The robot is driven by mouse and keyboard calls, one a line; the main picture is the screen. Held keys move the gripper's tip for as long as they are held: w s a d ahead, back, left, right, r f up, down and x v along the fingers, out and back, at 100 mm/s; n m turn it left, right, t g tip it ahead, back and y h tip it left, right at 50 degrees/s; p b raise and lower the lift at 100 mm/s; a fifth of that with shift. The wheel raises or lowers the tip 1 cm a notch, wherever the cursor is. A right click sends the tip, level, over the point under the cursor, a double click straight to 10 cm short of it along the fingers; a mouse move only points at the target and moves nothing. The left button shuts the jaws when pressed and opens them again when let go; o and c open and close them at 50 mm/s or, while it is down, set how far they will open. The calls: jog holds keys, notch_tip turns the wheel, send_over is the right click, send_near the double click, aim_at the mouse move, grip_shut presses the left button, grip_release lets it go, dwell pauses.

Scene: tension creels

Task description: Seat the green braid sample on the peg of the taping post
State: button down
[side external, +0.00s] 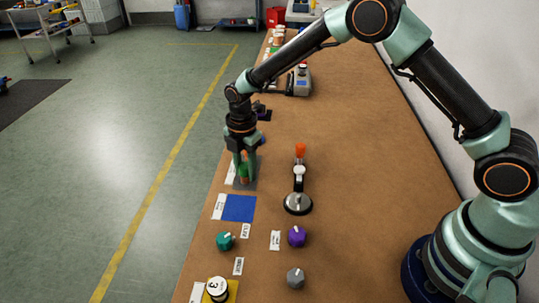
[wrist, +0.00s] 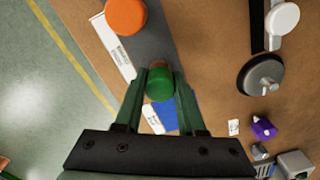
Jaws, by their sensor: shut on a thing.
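The green braid sample (wrist: 160,84) is a short green cylinder held between the fingertips of my gripper (wrist: 160,88) in the wrist view. In the side view, my gripper (side external: 244,178) is over a grey mat, with the green sample (side external: 244,171) partly hidden between its fingers. I cannot tell if the sample touches the mat. A stand with a round dark metal base (side external: 298,204), a pale upper part and an orange tip is to the right, apart from my gripper. It may be the taping post; its base (wrist: 252,84) also shows in the wrist view.
An orange round piece (wrist: 126,15) is on the grey mat (wrist: 150,40). A blue mat (side external: 238,208), a teal knob (side external: 225,241), a purple knob (side external: 297,236) and a grey knob (side external: 295,277) lie nearer the camera.

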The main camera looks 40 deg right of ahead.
jog(key=shift+r, duration=0.1)
notch_tip(320, 180, up, 19)
send_over(299, 196)
notch_tip(299, 196, down, 9)
dwell(0.4)
jog(key=shift+f, duration=2.85)
jog(key=shift+f, duration=1.55)
jog(key=shift+c, duration=2.1)
grip_release()
